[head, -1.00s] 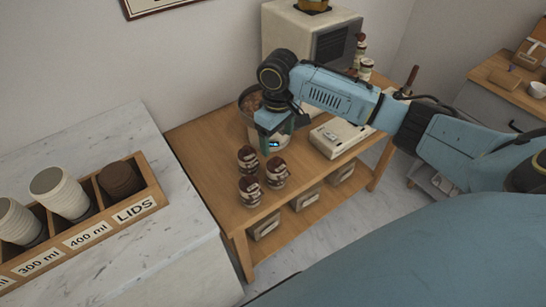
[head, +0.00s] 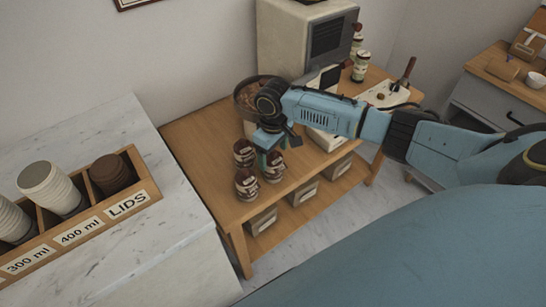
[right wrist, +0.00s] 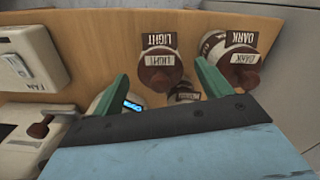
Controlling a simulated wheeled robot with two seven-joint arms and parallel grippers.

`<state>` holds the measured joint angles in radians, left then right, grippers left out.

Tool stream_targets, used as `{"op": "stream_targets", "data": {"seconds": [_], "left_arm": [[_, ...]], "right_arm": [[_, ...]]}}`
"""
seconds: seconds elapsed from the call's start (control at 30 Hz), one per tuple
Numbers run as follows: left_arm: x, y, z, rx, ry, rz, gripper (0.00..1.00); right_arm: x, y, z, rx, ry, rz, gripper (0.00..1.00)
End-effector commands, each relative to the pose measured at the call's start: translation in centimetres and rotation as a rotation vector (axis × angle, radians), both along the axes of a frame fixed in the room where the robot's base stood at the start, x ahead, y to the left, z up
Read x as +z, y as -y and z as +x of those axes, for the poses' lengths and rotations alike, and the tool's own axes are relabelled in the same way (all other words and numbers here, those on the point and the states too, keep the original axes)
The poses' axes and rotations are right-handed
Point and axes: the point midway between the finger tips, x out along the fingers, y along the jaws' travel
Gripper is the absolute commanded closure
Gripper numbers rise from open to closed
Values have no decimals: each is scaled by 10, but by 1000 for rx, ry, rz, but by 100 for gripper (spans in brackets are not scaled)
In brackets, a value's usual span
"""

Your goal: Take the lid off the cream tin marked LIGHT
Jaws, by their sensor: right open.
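The cream tin marked LIGHT (right wrist: 162,42) shows in the right wrist view with its brown lid (right wrist: 160,74) on. In the head view it appears to be the right one (head: 273,167) of three tins. My right gripper (right wrist: 162,88) is open, with its green fingers on either side of the LIGHT lid in the picture. It holds nothing, and I cannot tell its height above the lid. My left gripper is not in view.
The tin marked DARK (right wrist: 216,42) stands close beside LIGHT, near the right finger. A third tin (right wrist: 184,93) is partly hidden. A round container (head: 246,98) and a flat device (head: 328,138) are behind. A lid and cup rack (head: 140,182) stands at left.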

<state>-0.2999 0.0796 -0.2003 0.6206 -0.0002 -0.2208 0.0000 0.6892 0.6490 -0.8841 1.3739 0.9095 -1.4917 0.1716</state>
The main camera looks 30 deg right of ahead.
Motion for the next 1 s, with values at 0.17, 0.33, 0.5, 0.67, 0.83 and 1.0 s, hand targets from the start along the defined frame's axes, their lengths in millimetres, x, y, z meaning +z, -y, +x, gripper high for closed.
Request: {"op": "stream_targets", "data": {"seconds": [0.17, 0.33, 0.5, 0.67, 0.83, 1.0], "left_arm": [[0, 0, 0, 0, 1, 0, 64], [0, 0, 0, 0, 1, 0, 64], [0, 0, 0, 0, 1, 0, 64], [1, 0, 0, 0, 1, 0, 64], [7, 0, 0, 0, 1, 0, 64], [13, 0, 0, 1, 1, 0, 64]], "right_arm": [[0, 0, 0, 0, 0, 0, 40], [0, 0, 0, 0, 0, 0, 62], [1, 0, 0, 0, 0, 0, 71], [4, 0, 0, 0, 1, 0, 71], [29, 0, 1, 0, 3, 1, 71], [65, 0, 1, 0, 3, 1, 71]]}}
